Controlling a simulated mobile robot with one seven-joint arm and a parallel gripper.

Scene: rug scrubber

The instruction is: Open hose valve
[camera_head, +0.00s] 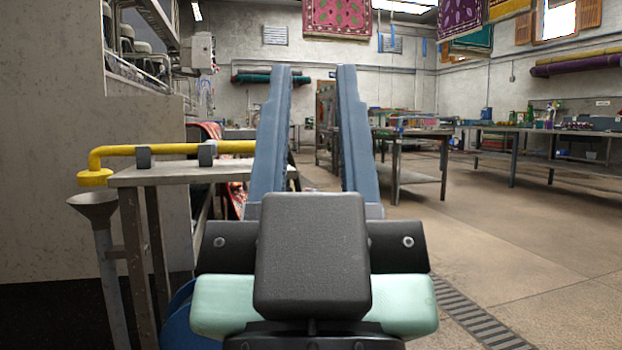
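My gripper (314,72) points forward in the middle of the view, with its two long blue-grey fingers apart. Nothing is between them; the far room shows through the gap. A yellow pipe (178,149) runs level to the left of the fingers, held by dark clamps on a grey stand (160,176). Its right end passes behind my left finger and is hidden. Its left end bends down above a grey funnel (93,207). I cannot make out a hose valve handle for certain.
A blue round part (186,325) shows low at left, mostly hidden behind my gripper's body. A grey wall block (60,190) stands at far left. A metal table (407,163) and long workbenches (555,132) stand at right. The floor (540,240) at right is clear, with a drain grate (470,312).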

